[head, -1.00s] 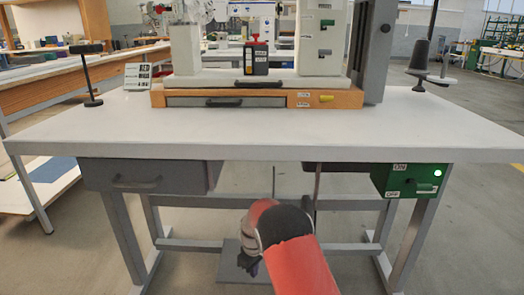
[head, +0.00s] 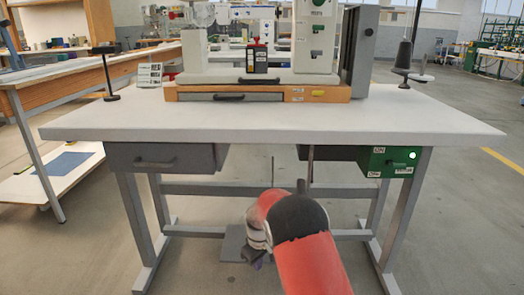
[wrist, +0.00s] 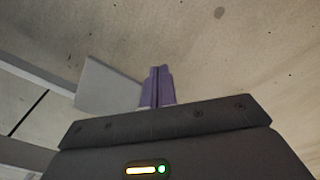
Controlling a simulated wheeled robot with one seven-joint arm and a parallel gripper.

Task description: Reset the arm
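My arm reaches forward and down from the bottom of the head view. My gripper (head: 256,260) hangs low in front of the press table (head: 270,124), below its top. In the wrist view my gripper (wrist: 157,88) shows two purple fingers close together with nothing between them; it is shut. The floor and a grey plate (wrist: 108,88) show beyond the fingers. The eyelet press (head: 316,38) stands on the table, apart from my gripper.
A grey drawer (head: 160,160) hangs under the table at left. A green switch box (head: 388,161) with a lit lamp hangs at right. A grey pedal plate (head: 236,243) lies on the floor near my gripper. Another workbench (head: 70,74) stands at left. Floor is clear at right.

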